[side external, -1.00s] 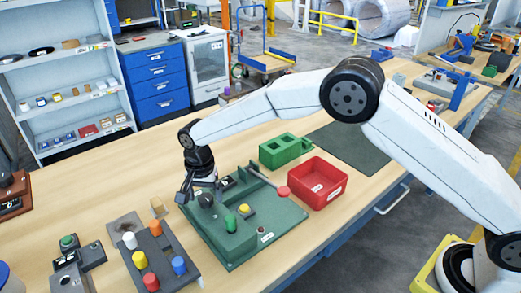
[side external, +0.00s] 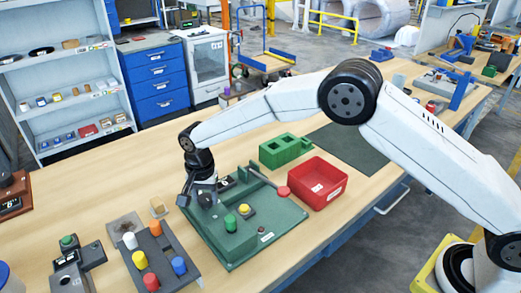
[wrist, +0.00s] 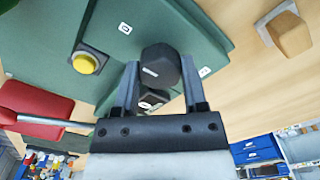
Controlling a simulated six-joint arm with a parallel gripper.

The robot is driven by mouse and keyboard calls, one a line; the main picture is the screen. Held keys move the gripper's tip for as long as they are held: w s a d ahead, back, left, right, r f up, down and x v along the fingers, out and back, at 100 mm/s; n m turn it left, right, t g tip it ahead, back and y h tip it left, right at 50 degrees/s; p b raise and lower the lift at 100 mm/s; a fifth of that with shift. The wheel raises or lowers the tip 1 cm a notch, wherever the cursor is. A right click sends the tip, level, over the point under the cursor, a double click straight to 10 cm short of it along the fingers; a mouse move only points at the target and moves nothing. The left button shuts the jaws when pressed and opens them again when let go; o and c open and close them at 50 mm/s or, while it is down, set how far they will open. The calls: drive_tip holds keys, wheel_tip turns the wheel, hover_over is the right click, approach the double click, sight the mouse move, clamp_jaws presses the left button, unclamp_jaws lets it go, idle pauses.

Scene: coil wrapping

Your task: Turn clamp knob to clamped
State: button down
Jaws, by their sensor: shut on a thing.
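The clamp knob (wrist: 160,64) is a dark, faceted knob with a white mark on its face, on the green fixture (wrist: 205,40). My gripper (wrist: 161,75) has one finger on each side of the knob and is shut on it. In the side view, my gripper (side external: 203,196) points down over the left part of the green fixture (side external: 262,240), and its fingers partly hide the dark knob (side external: 206,201). Small white square labels (wrist: 125,28) sit on the fixture around the knob. I cannot tell which label means clamped.
The fixture also carries a green button (side external: 230,222), a yellow button (side external: 244,209) and a red-tipped lever (side external: 283,191). A red bin (side external: 318,184) and a green block (side external: 285,151) stand behind right. A peg tray (side external: 158,260) is at front left.

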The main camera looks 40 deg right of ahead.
drive_tip(key=shift+n, duration=0.3)
drive_tip(key=n, duration=1.2)
drive_tip(key=shift+n, duration=0.3)
drive_tip(key=n, duration=0.4)
drive_tip(key=shift+n, duration=0.3)
drive_tip(key=shift+c, duration=0.7)
unclamp_jaws()
